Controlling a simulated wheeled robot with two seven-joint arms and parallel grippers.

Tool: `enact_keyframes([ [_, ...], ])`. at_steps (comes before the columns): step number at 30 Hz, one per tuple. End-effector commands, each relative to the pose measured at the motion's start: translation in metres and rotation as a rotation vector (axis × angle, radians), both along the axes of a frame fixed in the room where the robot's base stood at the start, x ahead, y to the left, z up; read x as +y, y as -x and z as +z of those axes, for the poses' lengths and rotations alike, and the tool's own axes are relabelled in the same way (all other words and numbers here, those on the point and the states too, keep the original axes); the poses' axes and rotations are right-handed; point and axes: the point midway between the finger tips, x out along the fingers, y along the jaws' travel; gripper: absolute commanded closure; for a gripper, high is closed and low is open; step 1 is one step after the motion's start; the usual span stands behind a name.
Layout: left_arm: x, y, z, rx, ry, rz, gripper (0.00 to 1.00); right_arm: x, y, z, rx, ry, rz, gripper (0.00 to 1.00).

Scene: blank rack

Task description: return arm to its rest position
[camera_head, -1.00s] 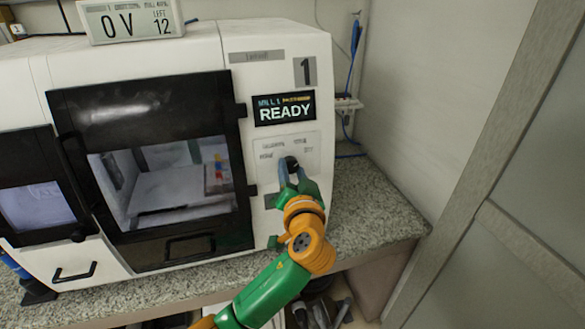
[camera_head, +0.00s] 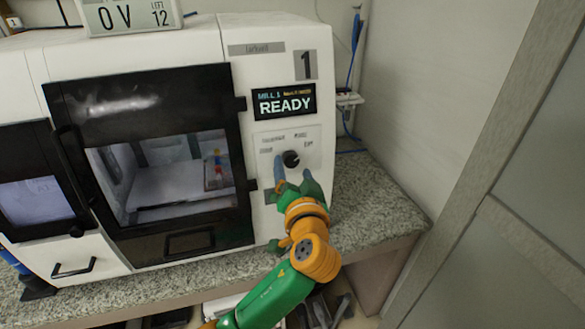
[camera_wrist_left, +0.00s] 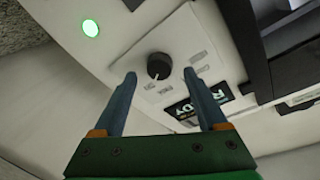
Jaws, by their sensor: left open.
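My left gripper (camera_head: 293,174) is open in front of the white mill's control panel. Its two blue-grey fingers are spread and nothing is between them. The black knob (camera_head: 291,158) on the panel shows just above the fingertips. In the left wrist view the knob (camera_wrist_left: 159,66) lies beyond the open fingertips (camera_wrist_left: 160,82), apart from them. The mill's screen (camera_head: 284,102) reads READY. The right gripper does not show.
The mill (camera_head: 130,50) has a dark-framed window door (camera_head: 150,100), which is shut. It stands on a granite counter (camera_head: 375,205). A pale wall (camera_head: 425,80) closes off the right. A lit green button (camera_wrist_left: 90,28) shows in the left wrist view.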

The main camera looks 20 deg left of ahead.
Motion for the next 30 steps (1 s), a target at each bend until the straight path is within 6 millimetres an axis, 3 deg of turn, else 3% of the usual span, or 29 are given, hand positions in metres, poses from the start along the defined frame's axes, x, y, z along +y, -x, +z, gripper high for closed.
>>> enact_keyframes([
  [3, -0.012, 0.023, -0.003, 0.001, 0.006, -0.003, 0.25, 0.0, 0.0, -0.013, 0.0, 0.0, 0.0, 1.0],
  [7, -0.019, 0.039, 0.0, 0.001, 0.003, -0.002, 0.25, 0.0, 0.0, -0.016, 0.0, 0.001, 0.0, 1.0],
  [19, -0.02, 0.043, 0.003, 0.002, 0.0, 0.0, 0.25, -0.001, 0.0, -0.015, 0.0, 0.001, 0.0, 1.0],
  [21, -0.022, 0.039, -0.005, 0.022, -0.011, -0.009, 0.25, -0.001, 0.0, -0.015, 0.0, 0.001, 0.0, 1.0],
  [23, -0.025, 0.031, -0.031, 0.09, -0.038, -0.038, 0.25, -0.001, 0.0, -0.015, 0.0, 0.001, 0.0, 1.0],
  [25, -0.031, 0.02, -0.087, 0.223, -0.078, -0.101, 0.25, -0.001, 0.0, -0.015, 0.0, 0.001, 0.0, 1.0],
  [28, -0.035, 0.024, -0.195, 0.458, -0.088, -0.214, 0.25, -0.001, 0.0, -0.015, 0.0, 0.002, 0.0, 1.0],
  [30, -0.034, 0.045, -0.268, 0.61, -0.054, -0.278, 0.25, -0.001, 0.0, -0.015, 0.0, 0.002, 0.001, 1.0],
])
